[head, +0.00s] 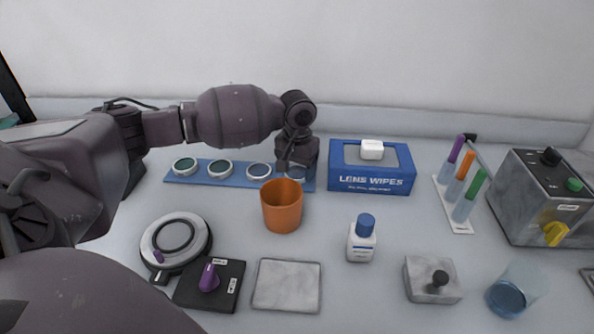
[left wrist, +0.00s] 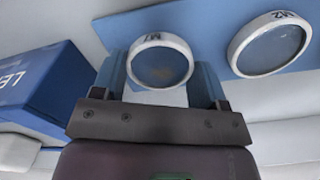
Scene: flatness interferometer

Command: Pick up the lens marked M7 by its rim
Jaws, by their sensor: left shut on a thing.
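The lens marked M7 (left wrist: 160,66) has a white rim and a grey-blue face. In the left wrist view it sits between the two fingers of my left gripper (left wrist: 159,82), which is shut on its rim. In the head view my left gripper (head: 296,160) is over the right end of the blue lens strip (head: 190,179) and mostly hides M7. I cannot tell whether the lens is clear of the strip. A second lens, marked M2 (left wrist: 270,44), lies beside it on the strip. My right gripper is not in view.
An orange cup (head: 282,207) stands just in front of the strip's right end. A blue lens wipes box (head: 371,181) is close on the right. A white bottle with a blue cap (head: 361,240) stands farther forward. Bare table lies between the bottle and the pen rack (head: 455,222).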

